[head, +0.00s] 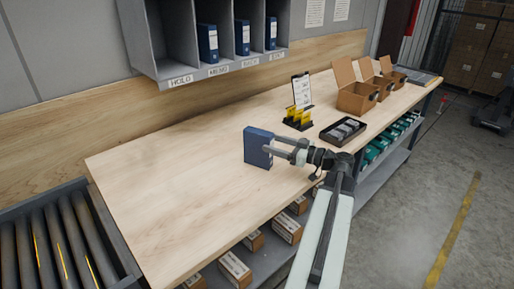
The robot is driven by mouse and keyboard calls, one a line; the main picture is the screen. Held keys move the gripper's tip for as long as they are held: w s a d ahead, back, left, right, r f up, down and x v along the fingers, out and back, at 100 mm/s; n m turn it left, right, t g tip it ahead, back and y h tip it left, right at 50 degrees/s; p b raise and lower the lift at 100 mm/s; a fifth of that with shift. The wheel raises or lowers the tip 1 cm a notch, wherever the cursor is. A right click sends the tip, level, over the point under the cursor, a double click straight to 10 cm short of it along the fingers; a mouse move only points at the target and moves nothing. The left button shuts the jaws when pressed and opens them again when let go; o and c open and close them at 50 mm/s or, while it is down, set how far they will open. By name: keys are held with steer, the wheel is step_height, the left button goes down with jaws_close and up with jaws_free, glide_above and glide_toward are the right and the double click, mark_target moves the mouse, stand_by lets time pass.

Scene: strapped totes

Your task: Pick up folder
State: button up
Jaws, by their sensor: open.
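The blue folder (257,147) stands upright on the wooden workbench (170,190), near the middle of its top. My gripper (272,146) is open at the folder's right side, with its fingers pointing left toward it. One finger overlaps the folder's right edge in the picture. I cannot tell whether the fingers touch the folder or lie on both sides of it.
A wall shelf (150,45) with labelled slots holds several blue folders (208,43) above the bench. A black tray (342,131), yellow cards (299,117), a clipboard (301,90) and open cardboard boxes (357,97) stand to the right. A roller conveyor (65,245) is at lower left. The bench's left part is clear.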

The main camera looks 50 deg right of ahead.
mark_target(260, 131)
steer(key=x, duration=0.7)
steer(key=shift+d+f, duration=0.1)
steer(key=shift+f, duration=0.15)
jaws_close()
steer(key=shift+r, duration=0.1)
steer(key=r+p, duration=0.3)
steer(key=r, duration=0.1)
steer(key=shift+s+d+p, duration=0.1)
steer(key=shift+s+p, duration=0.2)
steer(key=a+p+v, duration=0.1)
steer(key=v, duration=1.4)
steer(key=shift+s+r, duration=0.35)
steer(key=shift+r, duration=0.1)
